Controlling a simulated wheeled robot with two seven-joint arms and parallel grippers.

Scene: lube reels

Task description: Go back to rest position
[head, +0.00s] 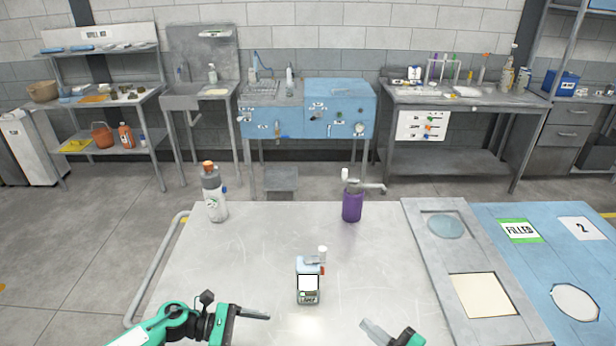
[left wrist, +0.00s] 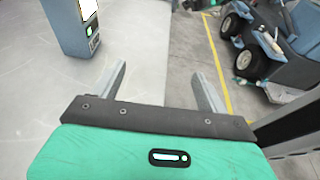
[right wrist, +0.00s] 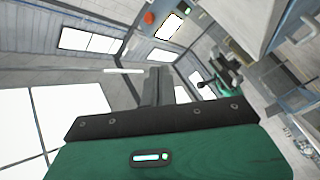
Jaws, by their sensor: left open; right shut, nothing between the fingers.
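My left gripper (head: 262,314) is low in the head view, left of a small blue-grey device, and holds nothing. In the left wrist view its fingers (left wrist: 160,88) stand wide apart, with the device (left wrist: 72,25) beyond at upper left. My right gripper (head: 372,330) is at the bottom edge of the head view, right of the device and partly cut off. In the right wrist view its fingers (right wrist: 158,85) are together and empty. The device (head: 308,284) stands upright on the worktable, apart from both grippers.
A grey bottle with an orange cap (head: 214,195) and a purple bottle (head: 352,205) stand at the worktable's (head: 270,235) back edge. A grey panel (head: 455,260) and a blue surface marked FILLED (head: 530,268) lie at right. Much of the tabletop is bare.

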